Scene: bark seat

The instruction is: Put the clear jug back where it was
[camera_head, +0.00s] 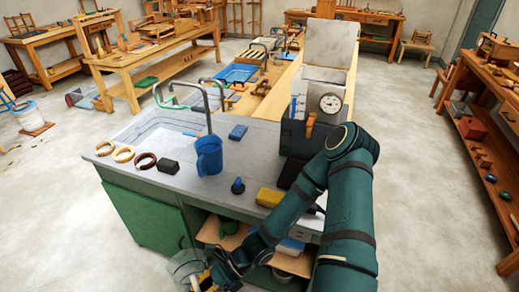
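The clear jug (183,264) shows as a faint see-through shape at the lower edge, in front of the green cabinet. My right gripper (203,281) is at its right side and appears shut on it. The fingers are small and partly cut off by the lower edge, so the exact grip is hard to see. The jug is off the worktop, in front of and below its front edge. A blue jug (209,157) stands upright on the grey worktop (225,188). My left gripper is not in view.
On the worktop are several rings (123,154), a black block (168,166), a yellow sponge-like block (269,198) and a machine with a dial (330,103). Below is an open shelf (292,263) with items. My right arm crosses the front right.

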